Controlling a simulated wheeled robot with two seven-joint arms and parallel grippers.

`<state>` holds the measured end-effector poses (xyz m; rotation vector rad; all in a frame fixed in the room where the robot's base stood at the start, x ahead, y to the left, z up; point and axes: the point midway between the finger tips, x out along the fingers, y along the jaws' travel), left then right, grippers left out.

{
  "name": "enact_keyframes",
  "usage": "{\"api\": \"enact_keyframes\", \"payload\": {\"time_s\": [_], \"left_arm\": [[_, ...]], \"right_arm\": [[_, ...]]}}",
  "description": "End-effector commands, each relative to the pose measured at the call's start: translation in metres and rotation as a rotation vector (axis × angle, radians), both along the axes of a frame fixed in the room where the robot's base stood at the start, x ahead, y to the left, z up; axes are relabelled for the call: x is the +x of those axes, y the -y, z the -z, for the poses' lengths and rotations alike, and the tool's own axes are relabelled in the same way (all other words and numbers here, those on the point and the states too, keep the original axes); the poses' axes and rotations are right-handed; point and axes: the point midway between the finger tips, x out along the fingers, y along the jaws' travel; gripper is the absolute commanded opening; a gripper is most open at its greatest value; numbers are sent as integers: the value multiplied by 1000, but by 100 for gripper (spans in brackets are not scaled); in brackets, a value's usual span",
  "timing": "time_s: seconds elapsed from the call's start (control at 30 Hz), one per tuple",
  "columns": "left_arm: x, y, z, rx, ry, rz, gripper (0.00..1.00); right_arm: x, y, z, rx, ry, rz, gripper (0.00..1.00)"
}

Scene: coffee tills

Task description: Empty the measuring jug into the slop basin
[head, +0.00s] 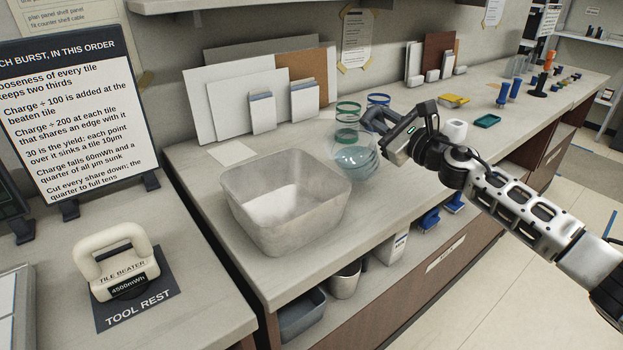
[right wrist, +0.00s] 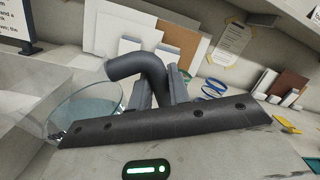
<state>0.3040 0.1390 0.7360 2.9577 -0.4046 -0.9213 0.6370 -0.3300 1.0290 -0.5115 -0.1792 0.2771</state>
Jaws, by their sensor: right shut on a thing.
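The measuring jug (head: 357,162) is clear, with a pale bluish tint inside, and stands just right of the slop basin in the head view. It also shows in the right wrist view (right wrist: 85,112), left of the jaws. The slop basin (head: 258,228) is a wide grey open tub near the counter's front edge. My right gripper (head: 382,124) is shut on the jug's dark curved handle (right wrist: 140,66). The jug looks about upright, close to the basin's right wall. I cannot tell whether its bottom touches the counter. My left gripper is not in view.
White and brown boards (head: 225,100) lean on the wall behind the basin. A tile beater (head: 115,262) rests on the left counter. A white roll (head: 454,131) stands right of my gripper.

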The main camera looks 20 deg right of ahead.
Motion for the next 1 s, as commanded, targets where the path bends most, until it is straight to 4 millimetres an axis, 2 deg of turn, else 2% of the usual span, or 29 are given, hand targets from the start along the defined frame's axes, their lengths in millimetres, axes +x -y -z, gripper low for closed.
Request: {"api": "enact_keyframes", "payload": {"time_s": [0.03,0.57,0.6,1.0], "left_arm": [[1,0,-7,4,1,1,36],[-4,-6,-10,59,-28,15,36],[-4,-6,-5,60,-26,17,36],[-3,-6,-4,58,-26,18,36]], "right_arm": [[-1,-3,-11,-15,11,-2,0],[-14,-27,-54,-232,126,-2,0],[-15,-30,-50,-262,140,-1,0],[-16,-32,-52,-290,155,0,0]]}}
